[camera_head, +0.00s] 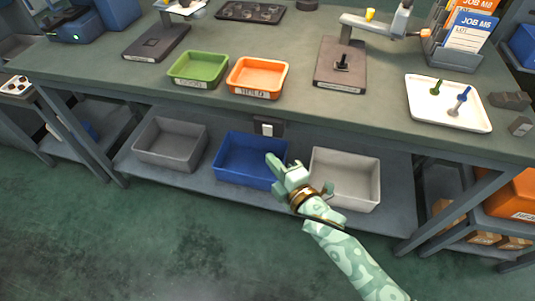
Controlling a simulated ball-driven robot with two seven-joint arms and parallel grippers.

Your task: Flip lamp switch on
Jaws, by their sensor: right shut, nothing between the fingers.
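A small switch with a white face (267,129) sits in a dark housing under the front edge of the workbench (330,130). I cannot tell which way it is set. My right gripper (272,158) comes in from the lower right, pale green with a gold ring at the wrist. It is shut and empty. Its fingertips are a little below the switch in the picture, in front of the right part of the blue bin (235,158), and seem apart from the switch. My left gripper is out of view.
On the lower shelf, a grey bin (165,155) stands left and a pale bin (358,190) right. On the bench are a green tray (198,82), an orange tray (257,92), a white tray (480,120) and dark stands. The floor in front is clear.

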